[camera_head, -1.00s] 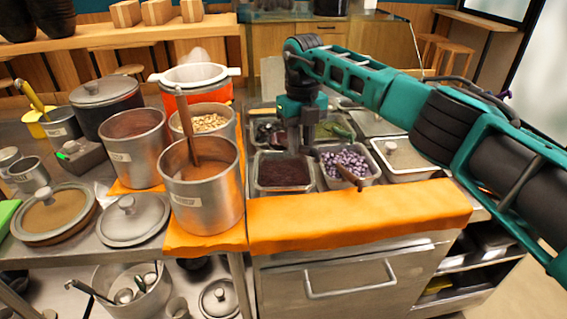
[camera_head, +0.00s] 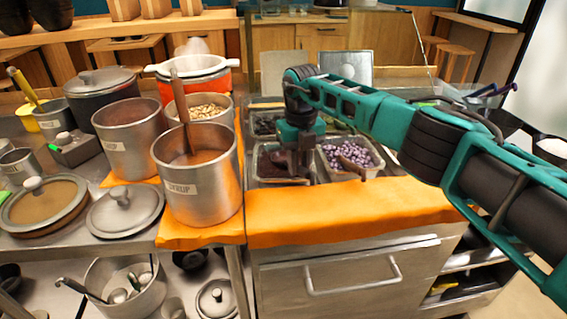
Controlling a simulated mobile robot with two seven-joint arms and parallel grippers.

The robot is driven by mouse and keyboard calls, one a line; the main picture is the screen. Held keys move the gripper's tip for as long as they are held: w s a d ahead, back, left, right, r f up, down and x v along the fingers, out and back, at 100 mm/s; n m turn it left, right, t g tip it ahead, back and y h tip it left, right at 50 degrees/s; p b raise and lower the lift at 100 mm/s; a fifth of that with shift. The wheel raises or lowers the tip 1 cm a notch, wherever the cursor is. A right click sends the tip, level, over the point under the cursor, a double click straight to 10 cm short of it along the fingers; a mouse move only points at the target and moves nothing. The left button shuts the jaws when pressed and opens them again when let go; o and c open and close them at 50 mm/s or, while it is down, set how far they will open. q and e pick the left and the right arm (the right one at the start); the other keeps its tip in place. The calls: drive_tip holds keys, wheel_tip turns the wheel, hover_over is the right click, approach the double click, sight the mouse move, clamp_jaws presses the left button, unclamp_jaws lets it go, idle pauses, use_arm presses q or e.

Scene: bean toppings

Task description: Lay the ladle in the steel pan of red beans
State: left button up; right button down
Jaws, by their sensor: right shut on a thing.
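The steel pan of red beans (camera_head: 257,164) sits in the counter's topping well, its dark red contents partly covered by my gripper. My right gripper (camera_head: 298,171) points down over the right part of this pan, its tips close to the beans. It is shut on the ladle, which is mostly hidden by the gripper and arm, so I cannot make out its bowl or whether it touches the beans. My left gripper is not in view.
A pan of purple beans (camera_head: 346,154) with a brown utensil (camera_head: 352,166) in it stands just right. An orange cloth (camera_head: 350,212) covers the front edge. The syrup pot (camera_head: 197,190), with a handle standing up in it, is to the left.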

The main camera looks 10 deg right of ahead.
drive_tip(key=c, duration=0.9)
unclamp_jaws()
drive_tip(key=shift+o, duration=0.2)
wheel_tip(320, 180, up, 13)
drive_tip(key=shift+f, duration=0.1)
